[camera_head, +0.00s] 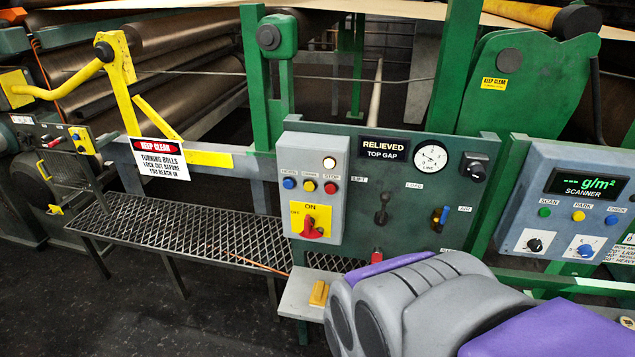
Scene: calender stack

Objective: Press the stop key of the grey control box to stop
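The grey control box (284,212) is mounted at the centre, on the left end of the dark green panel. Its red stop key (331,188) is the rightmost in a row of three, under a "STOP" label. A yellow key (309,185) and a blue key (289,183) sit to its left. A lit whitish lamp (329,163) is above the row. Below is a red rotary switch (312,229) on a yellow plate reading "ON". My grey and purple arm fills the lower right, apart from the keys in the picture. My gripper's fingers do not show.
The green panel (398,232) carries a "RELIEVED TOP GAP" display (384,148), a dial gauge (430,155) and levers. A scanner box (511,241) stands at right. A small shelf (297,296) juts out below the control box. A mesh walkway (180,230) and rollers are at left.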

